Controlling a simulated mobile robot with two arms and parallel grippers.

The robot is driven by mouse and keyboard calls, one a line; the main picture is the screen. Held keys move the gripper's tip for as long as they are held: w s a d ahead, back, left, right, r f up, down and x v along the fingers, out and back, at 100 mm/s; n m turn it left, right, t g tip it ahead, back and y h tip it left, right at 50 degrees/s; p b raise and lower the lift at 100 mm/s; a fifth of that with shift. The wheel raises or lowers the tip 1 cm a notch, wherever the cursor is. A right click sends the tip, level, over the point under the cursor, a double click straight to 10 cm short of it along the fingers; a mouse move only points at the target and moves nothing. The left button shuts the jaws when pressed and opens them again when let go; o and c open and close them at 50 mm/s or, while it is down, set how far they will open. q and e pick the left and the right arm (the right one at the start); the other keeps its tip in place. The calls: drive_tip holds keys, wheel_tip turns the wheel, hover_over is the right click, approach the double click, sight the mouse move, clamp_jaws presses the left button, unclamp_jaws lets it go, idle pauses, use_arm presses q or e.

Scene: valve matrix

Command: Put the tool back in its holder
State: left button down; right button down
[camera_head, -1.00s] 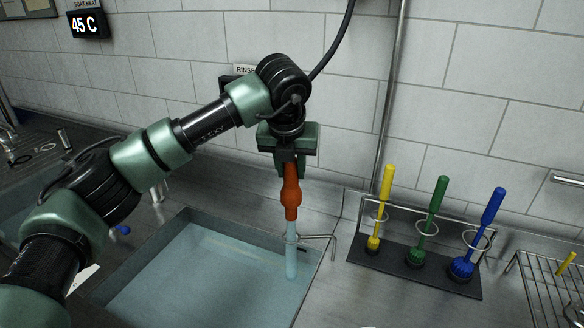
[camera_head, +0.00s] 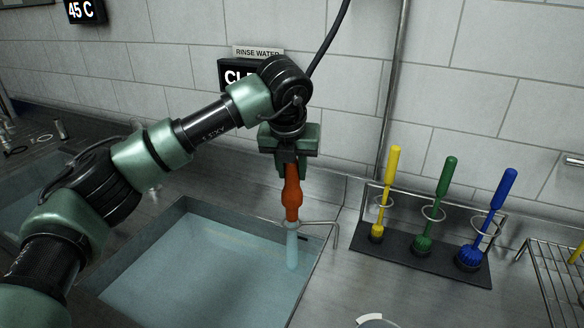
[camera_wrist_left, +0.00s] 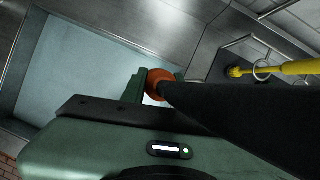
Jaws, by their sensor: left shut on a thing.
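The tool has an orange handle (camera_head: 292,192) and a pale, bluish lower part (camera_head: 292,250). It hangs upright over the right side of the water-filled sink (camera_head: 140,245). My left gripper (camera_head: 290,164) is shut on the top of the handle, which also shows in the left wrist view (camera_wrist_left: 158,84). A wire ring holder (camera_head: 320,224) reaches over the sink from its right edge. The pale part appears to pass through its ring, with the orange end just above it. Contact with the ring is too small to tell. My right gripper is not in view.
A dark rack (camera_head: 365,245) to the right holds yellow (camera_head: 389,175), green (camera_head: 446,180) and blue (camera_head: 502,190) brushes. A wire drying rack (camera_head: 545,275) stands at far right. A tiled wall is behind.

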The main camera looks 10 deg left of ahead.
sight(291, 188)
use_arm(q)
drive_tip(key=shift+f+b, duration=1.9)
drive_tip(key=shift+f, duration=0.6)
drive_tip(key=shift+f+b, duration=0.5)
drive_tip(key=shift+b, duration=0.05)
drive_tip(key=c, duration=1)
unclamp_jaws()
drive_tip(key=b+v, duration=0.1)
drive_tip(key=v, duration=0.7)
drive_tip(key=shift+b, duration=0.3)
